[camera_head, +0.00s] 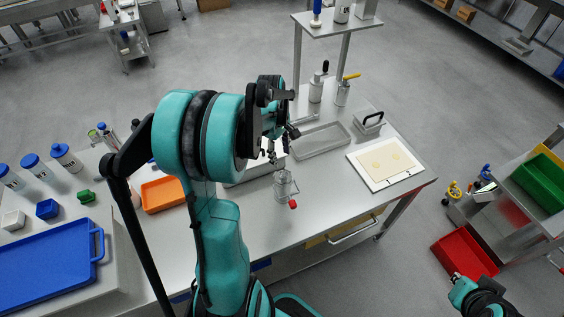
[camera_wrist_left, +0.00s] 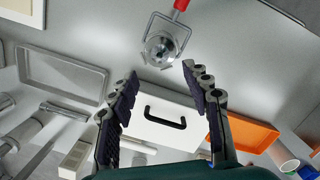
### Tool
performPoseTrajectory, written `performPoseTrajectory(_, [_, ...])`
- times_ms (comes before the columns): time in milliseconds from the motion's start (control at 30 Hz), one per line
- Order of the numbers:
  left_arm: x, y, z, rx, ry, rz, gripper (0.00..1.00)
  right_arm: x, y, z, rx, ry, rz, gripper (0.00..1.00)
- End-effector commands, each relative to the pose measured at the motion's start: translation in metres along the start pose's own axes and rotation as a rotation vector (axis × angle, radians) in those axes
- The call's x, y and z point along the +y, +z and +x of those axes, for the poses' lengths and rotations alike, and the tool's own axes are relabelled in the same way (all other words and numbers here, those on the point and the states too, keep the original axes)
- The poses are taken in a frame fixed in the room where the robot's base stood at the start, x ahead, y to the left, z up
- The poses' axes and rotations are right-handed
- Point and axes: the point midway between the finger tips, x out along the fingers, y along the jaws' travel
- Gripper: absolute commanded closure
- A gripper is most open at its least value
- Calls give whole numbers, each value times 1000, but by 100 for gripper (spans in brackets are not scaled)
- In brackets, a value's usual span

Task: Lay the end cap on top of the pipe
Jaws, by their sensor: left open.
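I cannot make out a thing that is clearly an end cap or a pipe. A metal and clear cylinder-like piece (camera_head: 284,188) in a wire frame with a red grip (camera_head: 293,204) stands on the steel table. It also shows in the left wrist view (camera_wrist_left: 160,48), beyond my fingertips and apart from them. My left gripper (camera_head: 280,148) is above the table just behind this piece. In the left wrist view my left gripper (camera_wrist_left: 160,80) is open, with nothing between its fingers. My right gripper is not in view; only part of my right arm shows at the lower right.
A white lid with a black handle (camera_wrist_left: 170,122) lies below my left gripper. A metal tray (camera_head: 322,141), a board with dough (camera_head: 384,163) and an orange tray (camera_head: 164,194) are on the table. Valve handwheels (camera_head: 453,190) and a red bin (camera_head: 464,255) are at the right.

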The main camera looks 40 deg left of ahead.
Motion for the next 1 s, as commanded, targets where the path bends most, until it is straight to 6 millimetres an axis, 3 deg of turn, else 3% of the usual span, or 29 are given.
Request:
performPoseTrajectory(200, [0, 1, -26, 1, 1, 5, 51, 0, -3, -5, 0, 0, 0, 100])
performPoseTrajectory(333, [-4, 19, -38, 24, 29, 100, 51, 0, -3, -5, 0, 0, 0, 100])
performPoseTrajectory(467, [-14, 61, -57, 87, 99, 351, 51, 0, -3, -5, 0, 0, 0, 100])
performPoseTrajectory(700, [-56, 146, -80, 276, 259, 965, 51, 0, -3, -5, 0, 0, 0, 100])
performPoseTrajectory(900, [-90, 190, -78, 447, 364, 1394, 51, 0, -3, -5, 0, 0, 0, 100])
performPoseTrajectory(1000, [-100, 202, -75, 511, 395, 1529, 51, 0, -3, -5, 0, 0, 0, 100])
